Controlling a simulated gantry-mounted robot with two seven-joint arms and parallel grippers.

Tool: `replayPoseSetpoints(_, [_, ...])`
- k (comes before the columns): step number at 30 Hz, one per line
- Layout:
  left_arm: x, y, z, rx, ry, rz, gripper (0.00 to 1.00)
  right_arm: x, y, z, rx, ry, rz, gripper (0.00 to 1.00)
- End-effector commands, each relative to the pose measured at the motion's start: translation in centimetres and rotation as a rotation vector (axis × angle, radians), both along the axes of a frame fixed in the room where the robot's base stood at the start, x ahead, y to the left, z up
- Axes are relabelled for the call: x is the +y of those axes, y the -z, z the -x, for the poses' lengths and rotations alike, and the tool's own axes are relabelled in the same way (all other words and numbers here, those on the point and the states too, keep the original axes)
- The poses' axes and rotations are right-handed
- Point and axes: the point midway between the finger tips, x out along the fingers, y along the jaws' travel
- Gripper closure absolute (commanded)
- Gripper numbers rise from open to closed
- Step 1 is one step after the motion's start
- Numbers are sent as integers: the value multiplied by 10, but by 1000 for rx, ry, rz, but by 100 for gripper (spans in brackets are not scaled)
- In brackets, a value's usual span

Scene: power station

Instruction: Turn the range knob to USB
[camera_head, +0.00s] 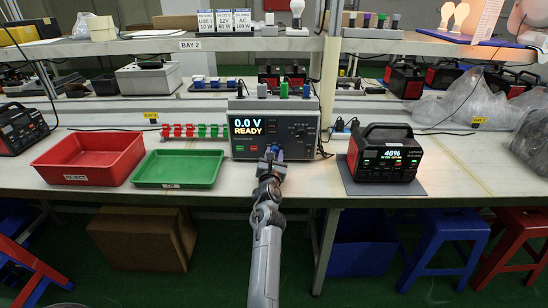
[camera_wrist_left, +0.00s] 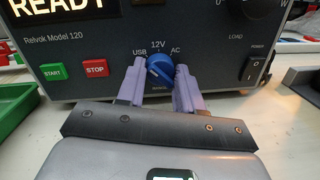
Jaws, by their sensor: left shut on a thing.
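The tester (camera_head: 245,142) stands on the bench in the head view, its screen reading 0.0 V and READY. Its blue range knob (camera_wrist_left: 160,70) is in the middle of the left wrist view, with USB at its left, 12V above and AC at its right. The knob's pointer seems to lean up and left, but its exact setting is hard to tell. My left gripper (camera_head: 271,153) reaches the tester's front. Its purple fingers stand on both sides of the knob, shut on it (camera_wrist_left: 159,80). My right gripper is not in view.
START (camera_wrist_left: 53,72) and STOP (camera_wrist_left: 95,68) buttons lie left of the knob, and a power switch (camera_wrist_left: 254,69) lies right. A red tray (camera_head: 90,158) and green tray (camera_head: 178,168) stand left of the tester. A power station (camera_head: 384,153) showing 48% stands right on a grey mat.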

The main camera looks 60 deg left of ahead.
Motion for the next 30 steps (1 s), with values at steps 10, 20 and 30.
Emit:
replayPoseSetpoints(10, [0, -1, 0, -32, 1, 21, 95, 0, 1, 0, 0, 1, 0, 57])
replayPoseSetpoints(20, [0, -1, 0, -31, 1, 20, 50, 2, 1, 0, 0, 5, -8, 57])
replayPoseSetpoints(30, [0, 0, 0, -30, 0, 21, 40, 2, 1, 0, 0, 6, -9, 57])
